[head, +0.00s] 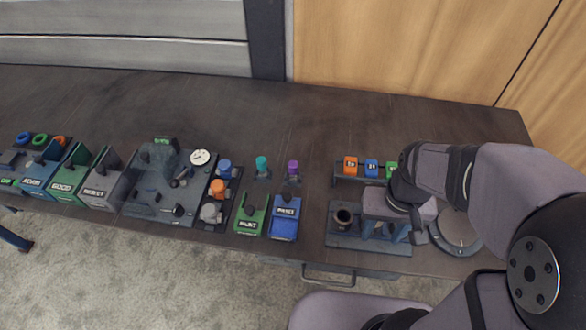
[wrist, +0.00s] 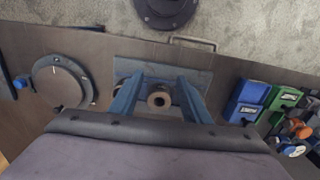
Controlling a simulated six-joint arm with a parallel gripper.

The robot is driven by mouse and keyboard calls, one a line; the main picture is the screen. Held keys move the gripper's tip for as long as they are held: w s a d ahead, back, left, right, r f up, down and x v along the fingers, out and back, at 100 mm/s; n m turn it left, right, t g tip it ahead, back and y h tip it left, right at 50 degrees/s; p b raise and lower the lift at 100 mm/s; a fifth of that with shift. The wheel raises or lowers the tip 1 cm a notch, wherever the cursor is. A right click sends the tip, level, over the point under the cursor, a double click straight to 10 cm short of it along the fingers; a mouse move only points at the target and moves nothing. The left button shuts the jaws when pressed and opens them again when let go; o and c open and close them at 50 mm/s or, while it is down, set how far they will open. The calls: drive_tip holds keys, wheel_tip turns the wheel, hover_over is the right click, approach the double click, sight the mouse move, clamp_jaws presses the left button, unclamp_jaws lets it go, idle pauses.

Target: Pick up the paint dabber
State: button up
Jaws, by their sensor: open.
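No item can be told for certain as the paint dabber. A small teal-topped item (head: 261,163) and a purple-topped item (head: 293,168) stand upright in dark holders near the table's middle. In front of them are a green box (head: 249,221) and a blue box (head: 284,224) with white labels; both boxes also show at the right of the wrist view. My gripper (wrist: 160,88) is open, its blue fingers pointing down over a grey plate (head: 340,240). A round tan and dark piece (wrist: 159,98) shows between the fingers; I cannot tell whether they touch it.
A short dark cylinder (head: 344,217) stands on the plate's left part. A round dial-like disc (head: 457,233) lies to the right. A rack with orange, blue and green blocks (head: 350,166) is behind. Labelled bins (head: 70,184) and a fixture board (head: 150,200) fill the left. The table's back strip is clear.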

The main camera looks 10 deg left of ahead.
drive_tip(key=w+a+r+n+p, duration=0.1)
drive_tip(key=w+a+r+p, duration=0.3)
drive_tip(key=w+a, duration=0.55)
drive_tip(key=n+p, duration=0.2)
drive_tip(key=p, duration=0.1)
hover_over(293, 163)
drive_tip(key=shift+d+f, duration=0.15)
drive_tip(key=shift+f, duration=0.15)
drive_tip(key=shift+a+f, duration=0.1)
drive_tip(key=shift+a, duration=0.2)
drive_tip(key=shift+f, duration=1.05)
drive_tip(key=shift+d+f+p, duration=0.15)
drive_tip(key=shift+f+p, duration=0.45)
drive_tip(key=shift+p, duration=0.3)
drive_tip(key=shift+f+p, duration=0.85)
drive_tip(key=shift+f, duration=1.15)
drive_tip(key=shift+c, duration=0.3)
clamp_jaws()
